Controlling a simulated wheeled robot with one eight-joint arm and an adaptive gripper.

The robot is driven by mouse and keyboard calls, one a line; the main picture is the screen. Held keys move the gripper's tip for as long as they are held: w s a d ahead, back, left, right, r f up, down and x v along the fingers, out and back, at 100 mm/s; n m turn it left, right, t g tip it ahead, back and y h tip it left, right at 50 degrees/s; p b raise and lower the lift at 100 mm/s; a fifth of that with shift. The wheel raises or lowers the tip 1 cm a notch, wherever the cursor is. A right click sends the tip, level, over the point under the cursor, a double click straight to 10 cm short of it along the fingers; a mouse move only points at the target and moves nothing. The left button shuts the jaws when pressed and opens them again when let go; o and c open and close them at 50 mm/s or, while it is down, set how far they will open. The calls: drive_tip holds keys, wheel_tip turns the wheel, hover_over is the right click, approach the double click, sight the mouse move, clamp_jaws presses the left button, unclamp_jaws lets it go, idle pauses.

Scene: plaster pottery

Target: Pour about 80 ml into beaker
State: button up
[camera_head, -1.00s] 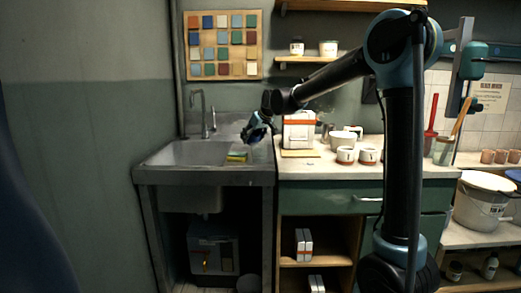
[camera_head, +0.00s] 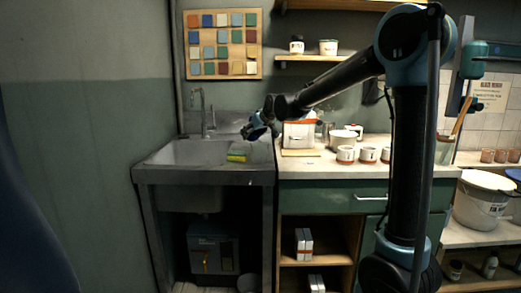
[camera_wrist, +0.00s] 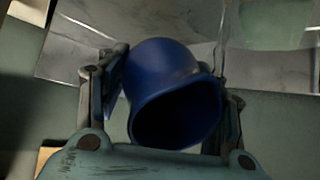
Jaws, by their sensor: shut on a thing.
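My gripper (camera_head: 262,126) is at the end of the outstretched arm, over the right part of the sink (camera_head: 195,152) near the counter's left edge. It is shut on a blue cup-like vessel (camera_wrist: 165,65), which sits between the two fingers in the wrist view. The vessel's dark round mouth faces the wrist camera and lies low in that picture; its contents cannot be seen. In the head view the vessel (camera_head: 258,133) is small and dark. I cannot clearly make out a beaker; a small grey vessel (camera_head: 327,131) stands on the counter, too small to identify.
A yellow and green sponge (camera_head: 238,152) lies at the sink, below the gripper. The tap (camera_head: 208,120) rises behind the basin. A white box (camera_head: 298,134) with an orange band, a white pot (camera_head: 343,138) and several white cups (camera_head: 346,154) stand on the counter to the right.

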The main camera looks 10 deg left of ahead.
drive_tip(key=shift+s+r+t+y+p, duration=0.1)
drive_tip(key=shift+r+t+y+p, duration=0.2)
drive_tip(key=shift+r+t+y, duration=0.85)
idle(1.6)
drive_tip(key=shift+w+d+f+g+h, duration=0.25)
drive_tip(key=shift+f+h, duration=0.2)
drive_tip(key=shift+h, duration=0.1)
drive_tip(key=shift+a+f+g+h, duration=0.2)
drive_tip(key=shift+f+g+h, duration=0.65)
drive_tip(key=shift+g, duration=0.15)
drive_tip(key=shift+s+f+g+h, duration=0.1)
drive_tip(key=shift+f+g+h, duration=0.15)
drive_tip(key=shift+f+g, duration=0.2)
drive_tip(key=shift+w+f+m+g+h, duration=0.3)
drive_tip(key=shift+f+g+h, duration=0.3)
drive_tip(key=shift+g, duration=0.25)
drive_tip(key=shift+a+f, duration=0.2)
drive_tip(key=shift+f, duration=0.2)
drive_tip(key=shift+w, duration=0.1)
